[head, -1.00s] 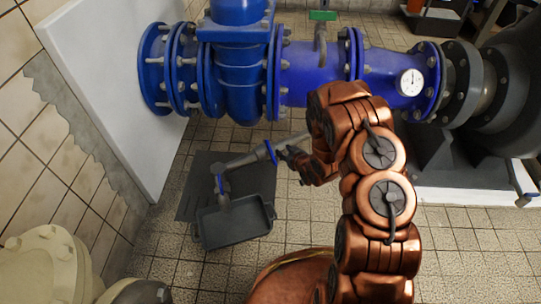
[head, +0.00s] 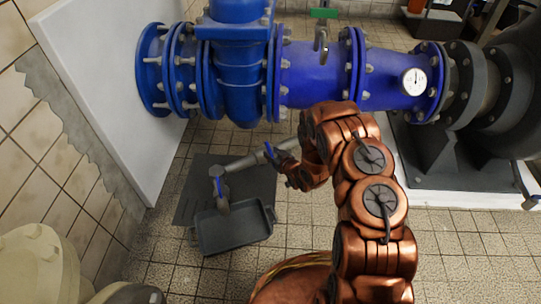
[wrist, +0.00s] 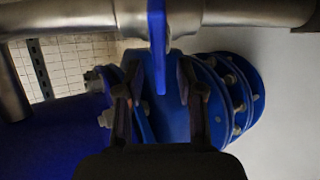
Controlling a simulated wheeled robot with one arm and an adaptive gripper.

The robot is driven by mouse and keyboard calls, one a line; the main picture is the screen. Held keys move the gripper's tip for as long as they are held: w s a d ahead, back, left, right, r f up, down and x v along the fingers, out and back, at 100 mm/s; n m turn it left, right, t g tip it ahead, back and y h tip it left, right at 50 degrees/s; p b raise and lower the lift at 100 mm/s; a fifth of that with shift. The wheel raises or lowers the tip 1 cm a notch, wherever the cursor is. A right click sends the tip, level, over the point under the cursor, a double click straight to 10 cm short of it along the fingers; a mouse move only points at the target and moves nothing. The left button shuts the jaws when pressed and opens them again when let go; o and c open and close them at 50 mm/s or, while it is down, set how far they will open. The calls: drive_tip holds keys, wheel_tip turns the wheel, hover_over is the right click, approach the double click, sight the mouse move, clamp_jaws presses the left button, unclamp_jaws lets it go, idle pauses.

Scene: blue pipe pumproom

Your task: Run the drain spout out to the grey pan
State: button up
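The drain spout is a grey pipe (head: 243,162) running left from below the blue pipework. Its elbow end (head: 217,172) turns down, and its mouth hangs over the back edge of the grey pan (head: 235,238). A blue lever (head: 269,150) stands on the pipe, and another small blue part shows at the elbow. My gripper (head: 277,158) is at the lever, right of the elbow. In the wrist view the fingers (wrist: 156,92) are apart, with the blue lever (wrist: 158,35) ahead between them. I cannot tell whether they touch it.
The large blue pipe (head: 313,75) and valve body (head: 238,75) stand just behind and above the spout. A white panel (head: 115,85) rises at the left. A dark mat (head: 195,190) lies under the pan. Cream flanged pipework (head: 40,260) is at the lower left. Tiled floor is clear at front right.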

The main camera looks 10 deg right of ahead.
drive_tip(key=shift+w+a+f, duration=0.15)
drive_tip(key=shift+w+f, duration=0.1)
drive_tip(key=shift+w, duration=0.3)
clamp_jaws()
